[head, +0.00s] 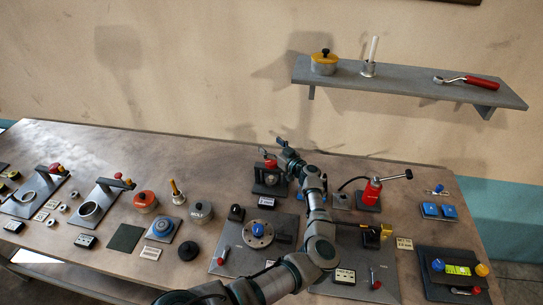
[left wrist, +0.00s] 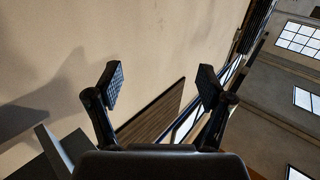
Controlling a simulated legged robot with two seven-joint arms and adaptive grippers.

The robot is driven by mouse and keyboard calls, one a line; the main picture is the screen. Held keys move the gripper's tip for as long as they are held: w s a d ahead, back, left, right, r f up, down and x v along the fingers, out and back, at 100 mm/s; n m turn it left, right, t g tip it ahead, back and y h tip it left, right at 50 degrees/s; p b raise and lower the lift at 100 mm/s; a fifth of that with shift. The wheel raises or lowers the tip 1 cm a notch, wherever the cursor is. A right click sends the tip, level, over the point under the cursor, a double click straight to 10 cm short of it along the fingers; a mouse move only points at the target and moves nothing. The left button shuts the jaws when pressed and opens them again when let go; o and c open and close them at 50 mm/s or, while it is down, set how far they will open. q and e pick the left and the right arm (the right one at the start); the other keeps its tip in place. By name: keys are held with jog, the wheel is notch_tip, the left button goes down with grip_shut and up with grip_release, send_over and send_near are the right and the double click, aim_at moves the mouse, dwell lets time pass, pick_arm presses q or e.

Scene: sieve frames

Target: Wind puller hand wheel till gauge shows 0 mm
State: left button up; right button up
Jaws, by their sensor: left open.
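I cannot tell for certain which part is the puller hand wheel or which is its gauge. In the head view a round metal flange with a blue centre (head: 258,233) sits on a grey plate. Small black boxes with pale faces, such as this one (head: 345,276), stand nearby, but their readings are too small to read. My left gripper (head: 279,143) is raised near the bench's back edge, above a dark device with a red top (head: 268,181). In the left wrist view the left gripper (left wrist: 161,87) is open and empty, facing the wall. My right gripper is not in view.
A red stand with a black-tipped lever (head: 371,191) and a yellow-black device (head: 372,237) lie right of my arm. A wall shelf (head: 410,84) holds a pot, a white cylinder and a red-handled tool. Several pots and fixtures fill the bench's left part.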

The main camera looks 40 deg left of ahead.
pick_arm(q)
jog(key=shift+d+r, duration=0.1)
jog(key=shift+r, duration=0.45)
